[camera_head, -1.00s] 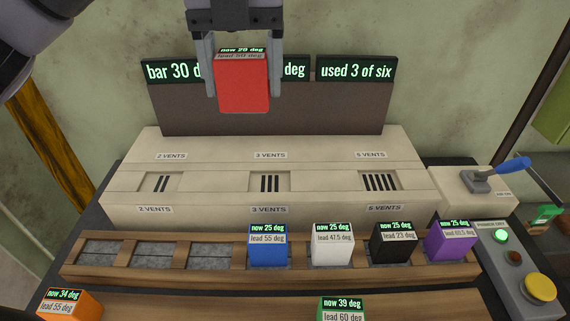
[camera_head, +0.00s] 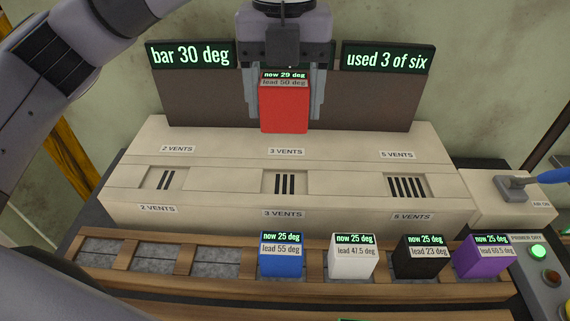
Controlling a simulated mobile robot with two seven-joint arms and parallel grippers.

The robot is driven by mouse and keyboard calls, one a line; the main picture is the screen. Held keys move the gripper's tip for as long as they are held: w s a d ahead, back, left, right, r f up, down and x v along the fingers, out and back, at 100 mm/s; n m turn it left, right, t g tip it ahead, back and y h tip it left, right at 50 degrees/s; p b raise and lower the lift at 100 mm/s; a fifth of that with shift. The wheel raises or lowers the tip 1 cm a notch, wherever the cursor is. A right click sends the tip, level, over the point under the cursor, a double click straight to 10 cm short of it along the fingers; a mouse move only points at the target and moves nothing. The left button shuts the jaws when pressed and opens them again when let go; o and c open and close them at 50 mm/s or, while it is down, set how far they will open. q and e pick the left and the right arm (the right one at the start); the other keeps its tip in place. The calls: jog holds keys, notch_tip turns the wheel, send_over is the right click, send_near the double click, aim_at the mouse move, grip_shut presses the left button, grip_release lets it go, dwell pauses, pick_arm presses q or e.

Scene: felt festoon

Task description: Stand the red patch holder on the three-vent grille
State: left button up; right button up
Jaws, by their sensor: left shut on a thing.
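The red patch holder (camera_head: 284,108) is a red block with a label on top reading "now 29 deg" and "lead 50 deg". My left gripper (camera_head: 284,112) is shut on it, one finger on each side, and holds it upright above and behind the three-vent grille. The three-vent grille (camera_head: 285,184) is the middle one on the cream bench, with three dark slots and "3 VENTS" labels behind and in front. Nothing stands on it. My right gripper is not in view.
The two-vent grille (camera_head: 166,179) and five-vent grille (camera_head: 407,187) are also bare. In front, a wooden rack (camera_head: 190,285) holds blue (camera_head: 281,258), white (camera_head: 352,258), black (camera_head: 420,258) and purple (camera_head: 486,257) holders. A blue-handled lever (camera_head: 552,176) stands at the right.

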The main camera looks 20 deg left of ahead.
pick_arm(q)
notch_tip(320, 180, down, 11)
jog(key=shift+f, duration=0.15)
dwell(0.4)
jog(key=shift+f, duration=0.15)
jog(key=o, duration=1.2)
notch_tip(320, 180, up, 12)
jog(key=shift+r, duration=0.2)
